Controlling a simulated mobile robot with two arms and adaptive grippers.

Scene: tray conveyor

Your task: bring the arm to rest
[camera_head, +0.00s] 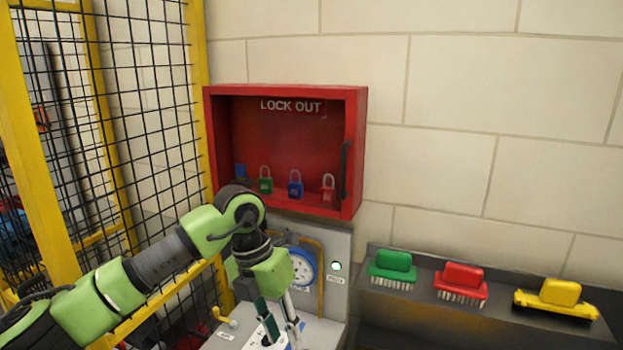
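My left arm (150,265) is green with dark joints. It comes in from the lower left, rises, and bends down in front of a grey panel. Its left gripper (279,322) points down over the grey box top at the bottom centre. Slim dark and light parts show below the green wrist, with a white and blue part around them. I cannot tell which are fingers or whether anything is between them. My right gripper is not in view.
A red lock-out box (355,150) with several padlocks hangs behind the arm. A yellow-framed mesh fence (199,60) stands close on the left. A dark shelf (420,310) at right holds green (392,262), red (461,278) and yellow (558,295) brushes.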

